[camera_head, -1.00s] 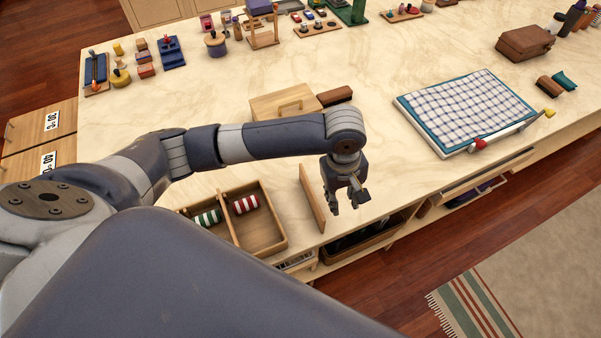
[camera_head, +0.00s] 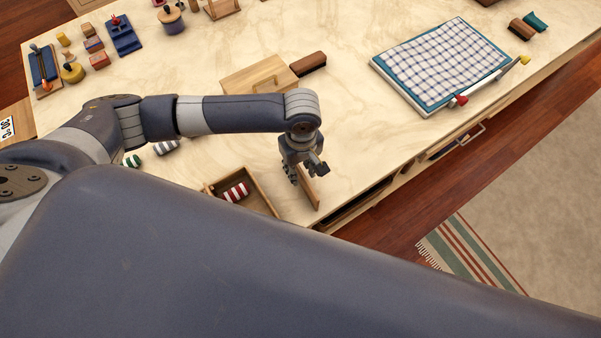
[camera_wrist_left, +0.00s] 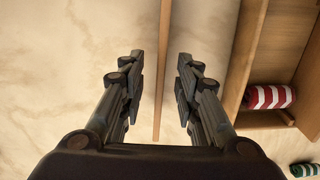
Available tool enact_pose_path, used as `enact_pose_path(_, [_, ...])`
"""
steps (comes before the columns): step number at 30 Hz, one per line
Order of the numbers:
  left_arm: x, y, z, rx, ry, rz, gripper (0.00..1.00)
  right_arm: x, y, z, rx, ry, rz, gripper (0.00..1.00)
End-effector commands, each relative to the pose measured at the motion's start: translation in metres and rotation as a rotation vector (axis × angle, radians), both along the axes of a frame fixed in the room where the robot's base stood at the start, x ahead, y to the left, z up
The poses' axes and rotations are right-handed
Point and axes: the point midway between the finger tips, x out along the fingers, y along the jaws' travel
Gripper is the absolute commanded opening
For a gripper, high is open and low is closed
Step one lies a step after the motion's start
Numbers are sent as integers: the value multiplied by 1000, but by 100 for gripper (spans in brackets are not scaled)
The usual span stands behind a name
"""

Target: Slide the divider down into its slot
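The divider (camera_head: 310,195) is a thin wooden board standing on edge on the marble top, to the right of the wooden box (camera_head: 263,194). My left gripper (camera_head: 305,174) is over it. In the left wrist view the divider (camera_wrist_left: 163,35) shows as a narrow strip between the two spread fingers (camera_wrist_left: 161,62), with a gap on both sides. The box (camera_wrist_left: 244,50) lies to the right there, apart from the divider. A red-and-white roll (camera_head: 236,191) lies in the box. The slot cannot be made out. My right gripper is not in view.
A wooden board with a handle (camera_head: 256,80) and a brown block (camera_head: 308,64) lie behind the gripper. A checked cloth on a blue-edged board (camera_head: 441,62) is at the right. The counter's front edge is close. My own body hides the near part.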

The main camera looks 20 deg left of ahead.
Motion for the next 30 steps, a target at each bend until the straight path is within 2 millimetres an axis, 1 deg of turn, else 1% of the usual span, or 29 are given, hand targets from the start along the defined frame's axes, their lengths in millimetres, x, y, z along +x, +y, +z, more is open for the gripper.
enact_pose_path(1, [-1,2,-6,2,2,0,30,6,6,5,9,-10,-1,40])
enact_pose_path(3, [-1,0,-16,0,1,1,30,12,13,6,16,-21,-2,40])
enact_pose_path(6, [-1,0,-23,-1,1,0,30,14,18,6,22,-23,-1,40])
enact_pose_path(13, [-1,0,-25,-1,0,0,30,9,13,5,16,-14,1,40])
enact_pose_path(14, [-1,0,-25,-1,0,0,25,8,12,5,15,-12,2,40])
enact_pose_path(15, [-1,0,-25,-1,0,-1,16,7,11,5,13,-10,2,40])
enact_pose_path(17, [-1,0,-25,-1,0,-1,3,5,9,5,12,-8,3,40])
enact_pose_path(18, [-1,0,-25,-1,0,0,0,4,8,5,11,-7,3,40])
enact_pose_path(30, [0,0,-22,-3,-2,-1,0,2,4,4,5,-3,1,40])
